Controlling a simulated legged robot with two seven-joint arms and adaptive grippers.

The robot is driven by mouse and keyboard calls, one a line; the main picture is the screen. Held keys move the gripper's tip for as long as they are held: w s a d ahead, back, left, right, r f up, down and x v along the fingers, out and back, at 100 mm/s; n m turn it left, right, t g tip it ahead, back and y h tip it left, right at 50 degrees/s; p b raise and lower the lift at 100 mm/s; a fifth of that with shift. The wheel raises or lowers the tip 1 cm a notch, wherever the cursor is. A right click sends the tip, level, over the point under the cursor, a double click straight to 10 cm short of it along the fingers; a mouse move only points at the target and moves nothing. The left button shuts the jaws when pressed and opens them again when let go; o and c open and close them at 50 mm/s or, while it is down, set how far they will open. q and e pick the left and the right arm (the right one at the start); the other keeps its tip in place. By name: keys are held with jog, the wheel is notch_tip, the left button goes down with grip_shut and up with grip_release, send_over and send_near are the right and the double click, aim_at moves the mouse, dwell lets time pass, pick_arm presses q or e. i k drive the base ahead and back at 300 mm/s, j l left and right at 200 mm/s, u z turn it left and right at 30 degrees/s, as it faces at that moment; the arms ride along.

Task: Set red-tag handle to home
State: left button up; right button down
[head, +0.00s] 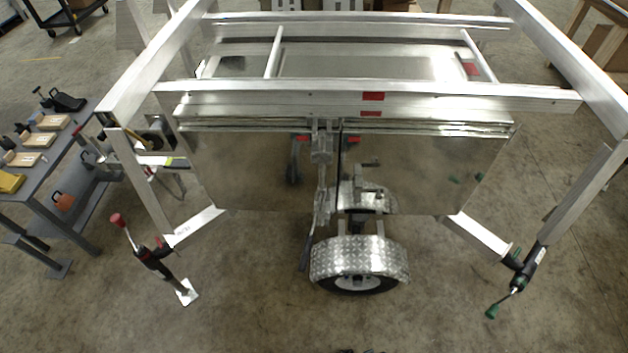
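A handle with a red knob (117,218) sticks up and to the left from the upper end of a jack (155,263) with a dark and red body, at the lower left of the head view. The jack leans and ends in a pale square foot plate (187,292). It sits at the lower end of the trailer frame's left arm (195,227). I see no separate tag on this handle. A similar dark jack (528,269) with a green-knobbed handle (491,312) hangs at the lower right. Neither of my grippers is in view.
The aluminium trailer (370,101) fills the middle, with red markers on its crossbar. A wheel under a diamond-plate fender (360,256) stands in front. A grey table (75,147) with several items is at the left. The concrete floor in front is clear.

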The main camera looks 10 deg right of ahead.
aim_at(321, 194)
jog(key=i+j+z, duration=0.15)
jog(key=j+z, duration=0.2)
jog(key=i+j+z, duration=0.15)
jog(key=j+z, duration=0.5)
jog(key=i+j+z, duration=0.1)
jog(key=j+z, duration=0.25)
jog(key=j, duration=0.1)
